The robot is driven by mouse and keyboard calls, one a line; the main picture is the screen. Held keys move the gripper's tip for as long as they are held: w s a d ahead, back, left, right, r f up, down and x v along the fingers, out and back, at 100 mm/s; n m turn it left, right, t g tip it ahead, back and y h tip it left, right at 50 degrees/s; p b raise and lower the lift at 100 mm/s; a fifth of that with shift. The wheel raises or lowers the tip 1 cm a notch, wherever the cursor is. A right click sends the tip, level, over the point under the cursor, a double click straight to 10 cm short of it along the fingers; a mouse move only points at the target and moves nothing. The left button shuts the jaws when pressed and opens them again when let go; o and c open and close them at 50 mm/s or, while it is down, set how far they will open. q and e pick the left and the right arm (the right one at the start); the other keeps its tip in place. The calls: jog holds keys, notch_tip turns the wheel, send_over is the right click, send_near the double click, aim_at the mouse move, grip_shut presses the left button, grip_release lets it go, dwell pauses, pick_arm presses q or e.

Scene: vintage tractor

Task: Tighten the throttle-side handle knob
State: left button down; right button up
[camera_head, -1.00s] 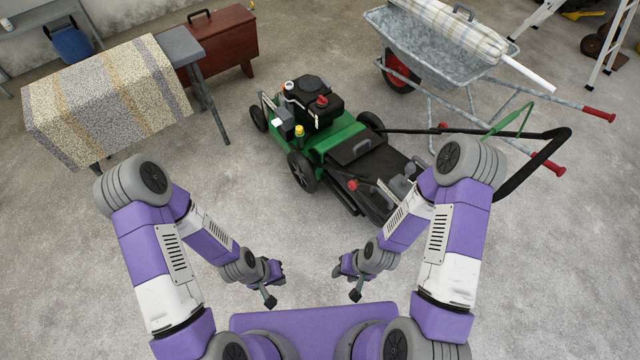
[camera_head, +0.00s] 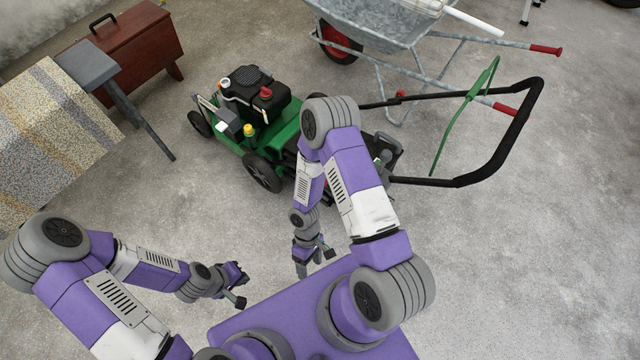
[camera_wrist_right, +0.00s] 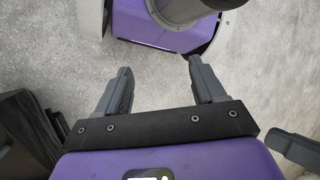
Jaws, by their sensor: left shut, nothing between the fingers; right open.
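The green and black lawn mower (camera_head: 285,128) stands on the floor in front of me. Its black handle (camera_head: 524,108) reaches out to the right. A small red knob (camera_head: 400,93) shows on the far handle bar. My right arm covers part of the mower's rear and the near bar, and I cannot see another handle knob there. My left gripper (camera_head: 241,289) is shut and empty, low and away from the mower. My right gripper (camera_head: 315,263) is open and empty, short of the mower. In the right wrist view its two fingers (camera_wrist_right: 157,75) stand apart over bare floor.
A grey wheelbarrow (camera_head: 385,28) with red grips stands behind the mower handle. A cloth-covered bench (camera_head: 50,140) and a brown wooden chest (camera_head: 128,45) are at the left. The floor at the right is clear.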

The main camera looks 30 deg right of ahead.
jog(key=d+f+n+g+h+b, duration=0.1)
jog(key=d+f+n+h+b, duration=0.3)
jog(key=d+f+n+h, duration=0.3)
jog(key=w+d+f+n+t+h+b, duration=0.2)
jog(key=w+d+f+n+h+b, duration=0.3)
jog(key=w, duration=0.3)
jog(key=w+r+n+t+h+b, duration=0.35)
jog(key=w+n+t+h, duration=0.3)
jog(key=w+t, duration=0.7)
jog(key=w+d, duration=0.1)
jog(key=d, duration=0.1)
jog(key=w+d+g+b, duration=0.1)
jog(key=w+d, duration=0.1)
jog(key=w+d+m+g, duration=0.1)
jog(key=w+d, duration=0.1)
jog(key=d, duration=0.1)
jog(key=shift+w, duration=0.1)
pick_arm(q)
notch_tip(320, 180, down, 16)
jog(key=shift+r, duration=0.2)
pick_arm(e)
jog(key=c, duration=1.1)
jog(key=shift+o, duration=0.2)
